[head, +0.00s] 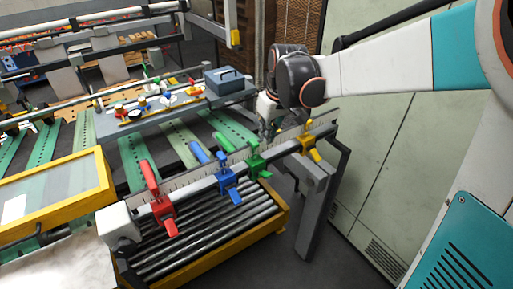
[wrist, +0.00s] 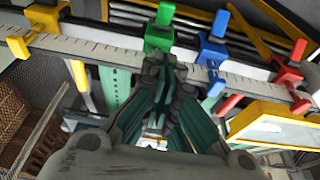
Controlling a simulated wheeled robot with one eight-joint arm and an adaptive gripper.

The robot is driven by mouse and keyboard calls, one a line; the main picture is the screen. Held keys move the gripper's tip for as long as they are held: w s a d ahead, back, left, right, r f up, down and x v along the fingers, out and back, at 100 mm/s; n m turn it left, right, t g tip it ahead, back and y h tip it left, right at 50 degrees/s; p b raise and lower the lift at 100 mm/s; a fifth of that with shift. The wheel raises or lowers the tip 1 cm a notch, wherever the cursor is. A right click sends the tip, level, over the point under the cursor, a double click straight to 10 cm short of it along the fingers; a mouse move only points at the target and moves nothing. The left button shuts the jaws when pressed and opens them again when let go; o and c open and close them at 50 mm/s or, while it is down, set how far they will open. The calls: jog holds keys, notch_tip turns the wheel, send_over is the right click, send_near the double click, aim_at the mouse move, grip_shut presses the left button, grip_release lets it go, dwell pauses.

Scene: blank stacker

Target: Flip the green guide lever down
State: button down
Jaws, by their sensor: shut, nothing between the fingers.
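The green guide clamp (head: 256,162) sits on the ruled rail, between the blue and yellow ones in the head view. A green piece that looks like its lever (head: 223,141) slants up and away behind the rail. My gripper (head: 265,133) is shut and empty, pointing down just behind the rail by the green clamp. In the wrist view my gripper's fingertips (wrist: 167,72) meet just below the green clamp (wrist: 158,32). The lever is not clearly seen there, behind or among the fingers. I cannot tell whether the fingertips touch it.
The blue clamp (head: 229,184) and red clamp (head: 163,213) stand left along the rail, the yellow clamp (head: 309,146) right. A roller bed (head: 205,232) lies in front. A blue-grey box (head: 224,82) stands on the shelf behind. A pale cabinet wall (head: 385,150) rises right.

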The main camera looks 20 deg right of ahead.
send_over(263, 172)
jog(key=x, duration=0.3)
jog(key=s+x, duration=0.1)
jog(key=x, duration=0.5)
jog(key=shift+s+d+f+p, duration=0.2)
jog(key=shift+f+p, duration=0.1)
jog(key=shift+f, duration=0.1)
jog(key=f, duration=0.1)
jog(key=s+f, duration=0.1)
jog(key=shift+s+d+f, duration=0.15)
jog(key=shift+d+f, duration=0.1)
jog(key=shift+f, duration=0.05)
jog(key=shift+s+d+f, duration=0.1)
jog(key=shift+s+f, duration=0.1)
jog(key=shift+f, duration=0.3)
jog(key=shift+s+f+t+b, duration=0.1)
jog(key=shift+s+t+b, duration=0.2)
jog(key=shift+t, duration=0.1)
